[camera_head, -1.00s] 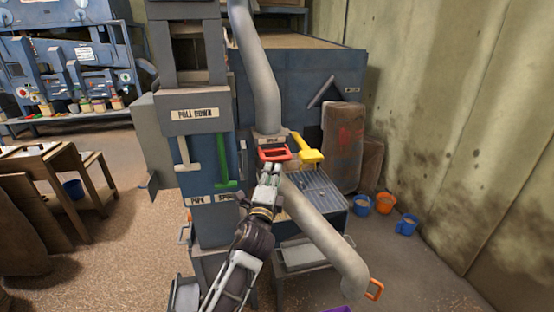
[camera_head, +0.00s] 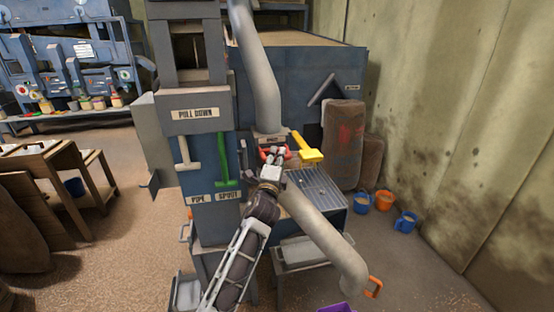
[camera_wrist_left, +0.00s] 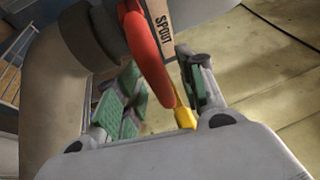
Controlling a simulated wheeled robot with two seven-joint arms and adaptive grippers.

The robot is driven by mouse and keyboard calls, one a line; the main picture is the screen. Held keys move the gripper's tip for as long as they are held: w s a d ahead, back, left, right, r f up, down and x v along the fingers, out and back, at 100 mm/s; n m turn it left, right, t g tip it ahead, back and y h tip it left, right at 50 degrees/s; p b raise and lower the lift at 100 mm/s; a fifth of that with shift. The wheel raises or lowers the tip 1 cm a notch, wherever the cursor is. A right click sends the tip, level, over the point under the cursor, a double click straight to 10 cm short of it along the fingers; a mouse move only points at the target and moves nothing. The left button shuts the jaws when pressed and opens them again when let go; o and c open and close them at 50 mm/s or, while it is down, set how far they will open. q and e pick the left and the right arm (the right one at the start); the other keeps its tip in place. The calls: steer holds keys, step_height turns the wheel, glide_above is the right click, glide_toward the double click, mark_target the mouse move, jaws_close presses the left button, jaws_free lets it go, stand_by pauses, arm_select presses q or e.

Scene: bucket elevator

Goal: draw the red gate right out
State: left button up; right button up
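The red gate's handle (camera_head: 265,153) sits at the foot of the grey pipe, beside a yellow handle (camera_head: 308,149). My left gripper (camera_head: 276,150) is at the red handle and hides part of it in the head view. In the left wrist view, the red handle (camera_wrist_left: 148,60) reaches down between the green-padded fingers of my left gripper (camera_wrist_left: 162,98). The fingers stand apart, with a gap on the right side of the handle. Part of the yellow handle (camera_wrist_left: 185,118) shows beyond. My right gripper is in no view.
A green handle (camera_head: 224,165) and a pale handle (camera_head: 185,154) are on the blue column at left. The grey pipe (camera_head: 258,70) rises behind my gripper, and a slanted pipe (camera_head: 325,235) runs down right. Buckets (camera_head: 384,200) stand on the floor by the wall.

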arm_select(q)
steer(key=shift+w, duration=0.1)
jaws_close()
stand_by(0.3)
steer(key=s+d, duration=0.1)
steer(key=s, duration=0.6)
steer(key=shift+d+f+p, duration=0.2)
steer(key=shift+d+p, duration=0.2)
steer(key=shift+c, duration=2.2)
jaws_free()
steer(key=o, duration=0.4)
steer(key=shift+s+r, duration=0.15)
steer(key=shift+s, duration=0.1)
steer(key=shift+o, duration=0.2)
